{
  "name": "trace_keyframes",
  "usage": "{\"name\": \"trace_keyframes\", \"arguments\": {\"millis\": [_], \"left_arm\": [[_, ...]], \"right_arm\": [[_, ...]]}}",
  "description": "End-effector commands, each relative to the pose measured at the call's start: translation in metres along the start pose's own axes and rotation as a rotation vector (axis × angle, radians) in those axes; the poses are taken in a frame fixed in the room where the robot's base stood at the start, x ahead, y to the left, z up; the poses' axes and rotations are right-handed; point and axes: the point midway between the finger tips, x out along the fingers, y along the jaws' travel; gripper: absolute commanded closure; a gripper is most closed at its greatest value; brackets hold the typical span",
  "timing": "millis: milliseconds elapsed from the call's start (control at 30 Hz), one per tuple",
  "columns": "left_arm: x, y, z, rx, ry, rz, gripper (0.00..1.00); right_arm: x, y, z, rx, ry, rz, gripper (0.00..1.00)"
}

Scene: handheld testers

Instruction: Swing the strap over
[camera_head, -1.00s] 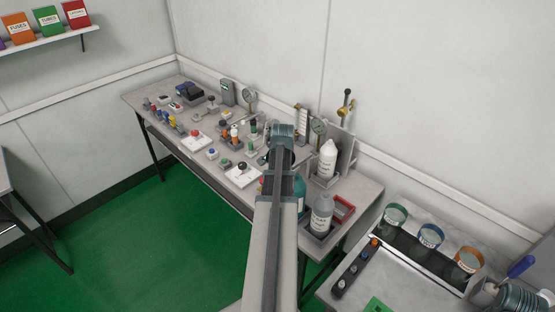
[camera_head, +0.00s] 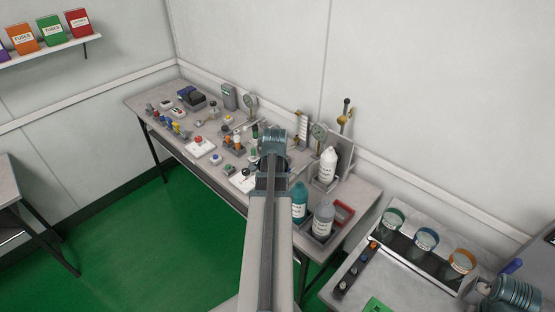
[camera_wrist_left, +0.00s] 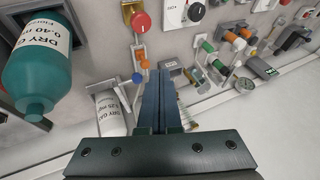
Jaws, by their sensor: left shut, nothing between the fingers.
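I cannot make out a strap in either view. My left arm reaches up the middle of the head view, over the long bench (camera_head: 150,103). Its fingers are hidden behind the wrist there. In the left wrist view the left gripper (camera_wrist_left: 158,95) is shut and empty, pointing at the bench with its mounted fittings. A red round knob (camera_wrist_left: 141,22) lies just beyond and left of its fingertips. My right wrist is at the bottom right corner of the head view; its fingers are not clear there, near a blue handle (camera_head: 512,266).
A teal bottle (camera_wrist_left: 38,70) and a white bottle (camera_wrist_left: 106,110) stand close left of the left gripper. A grey bottle (camera_head: 323,219) and a dial gauge (camera_head: 319,132) are nearby on the bench. A second bench holds three round containers (camera_head: 425,239). Green floor is open at left.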

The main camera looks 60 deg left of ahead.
Motion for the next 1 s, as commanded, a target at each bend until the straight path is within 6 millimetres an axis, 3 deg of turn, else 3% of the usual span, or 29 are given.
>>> {"name": "trace_keyframes", "arguments": {"millis": [33, 200, 467, 567, 800, 1000], "left_arm": [[-0.016, -0.008, 0.000, -0.002, -0.001, -0.001, 1.00], [-0.034, -0.019, 0.005, -0.002, -0.001, 0.000, 1.00], [-0.038, -0.022, 0.008, 0.003, -0.002, -0.001, 1.00], [-0.039, -0.009, 0.003, 0.043, -0.014, -0.004, 1.00], [-0.051, 0.062, -0.025, 0.288, -0.088, -0.062, 1.00], [-0.065, 0.101, -0.039, 0.441, -0.126, -0.129, 1.00]], "right_arm": [[-0.016, 0.001, 0.001, 0.000, 0.000, 0.000, 0.50], [-0.034, 0.003, 0.002, 0.000, 0.000, 0.000, 0.50], [-0.038, 0.004, 0.003, 0.000, 0.000, 0.000, 0.50], [-0.036, 0.003, 0.002, 0.000, 0.000, 0.000, 0.50], [-0.028, 0.003, 0.002, 0.000, 0.000, 0.000, 0.50], [-0.024, 0.002, 0.002, 0.000, 0.000, 0.000, 0.50]]}}
